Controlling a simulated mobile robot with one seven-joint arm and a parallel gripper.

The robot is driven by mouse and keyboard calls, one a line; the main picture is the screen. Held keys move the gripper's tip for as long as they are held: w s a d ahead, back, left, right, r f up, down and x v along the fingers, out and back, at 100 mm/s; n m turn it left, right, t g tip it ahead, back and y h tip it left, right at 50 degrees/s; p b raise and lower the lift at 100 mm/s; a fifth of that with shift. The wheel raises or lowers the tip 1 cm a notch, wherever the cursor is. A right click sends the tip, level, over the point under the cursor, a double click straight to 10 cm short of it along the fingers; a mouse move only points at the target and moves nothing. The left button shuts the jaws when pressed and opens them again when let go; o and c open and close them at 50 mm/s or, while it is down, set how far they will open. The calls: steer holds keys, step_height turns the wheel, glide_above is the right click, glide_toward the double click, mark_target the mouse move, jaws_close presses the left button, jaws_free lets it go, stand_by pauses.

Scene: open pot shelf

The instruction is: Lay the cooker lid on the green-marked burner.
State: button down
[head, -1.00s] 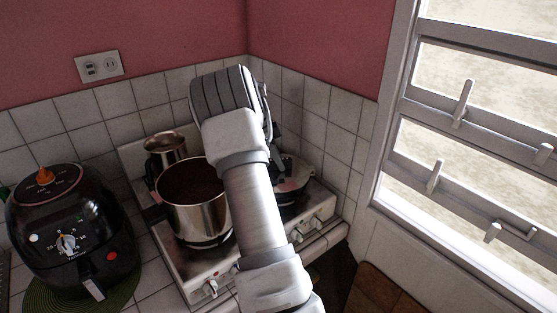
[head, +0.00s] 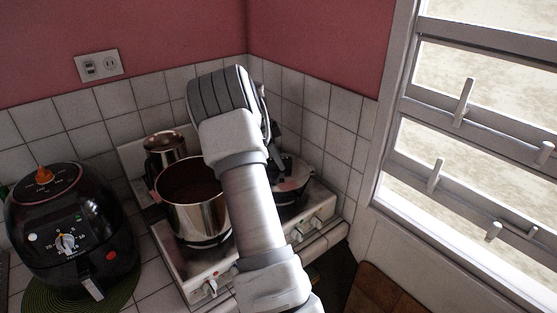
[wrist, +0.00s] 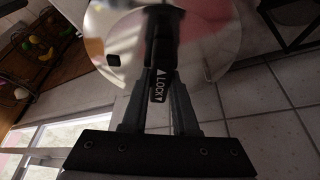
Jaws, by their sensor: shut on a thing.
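In the wrist view my gripper (wrist: 158,88) is shut on the black handle (wrist: 160,72) marked LOCK. The handle belongs to the round, shiny cooker lid (wrist: 212,40), which extends past the top of the view.
A large open steel pot (head: 195,212) stands on the left of the stove, with a smaller pot (head: 166,148) behind it. A black air fryer (head: 70,235) stands on a green mat to the left. Tiled walls close the corner; a window (head: 470,130) is at right.

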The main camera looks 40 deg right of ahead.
steer(key=shift+f+b, duration=0.35)
steer(key=shift+f, duration=0.05)
stand_by(0.5)
steer(key=c, duration=0.6)
jaws_free()
steer(key=v, duration=1.7)
steer(key=shift+r, duration=0.2)
steer(key=shift+w+a, duration=0.1)
